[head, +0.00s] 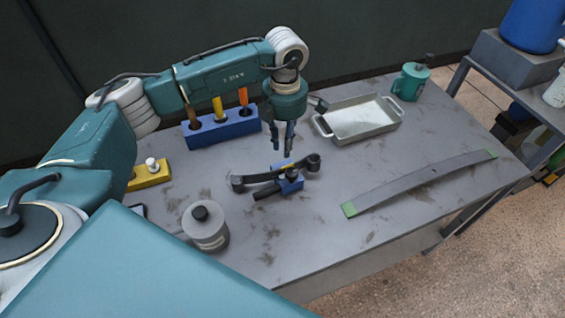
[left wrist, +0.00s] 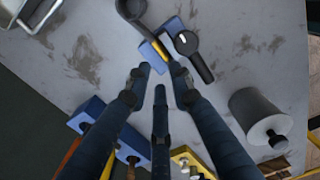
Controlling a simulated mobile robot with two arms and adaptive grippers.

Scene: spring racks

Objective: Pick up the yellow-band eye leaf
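The yellow-band eye leaf (head: 262,177) is a dark, curved strip with a round eye at each end. It rests across a small blue clamp (head: 292,186) with a black handle, near the middle of the table, and its yellow band (head: 285,166) shows at mid-length. In the left wrist view part of the leaf (left wrist: 138,22) shows, with the yellow band (left wrist: 183,42) beyond the fingertips. My left gripper (head: 283,147) points down just above the leaf, its fingers apart with nothing between them; it also shows in the left wrist view (left wrist: 160,73). My right gripper is not in view.
A long grey leaf with green ends (head: 420,179) lies at right. A metal tray (head: 362,136) and green mug (head: 411,82) stand behind. A blue holder (head: 222,131) with coloured-handled tools, a yellow block (head: 150,178) and a grey canister (head: 206,230) stand at left.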

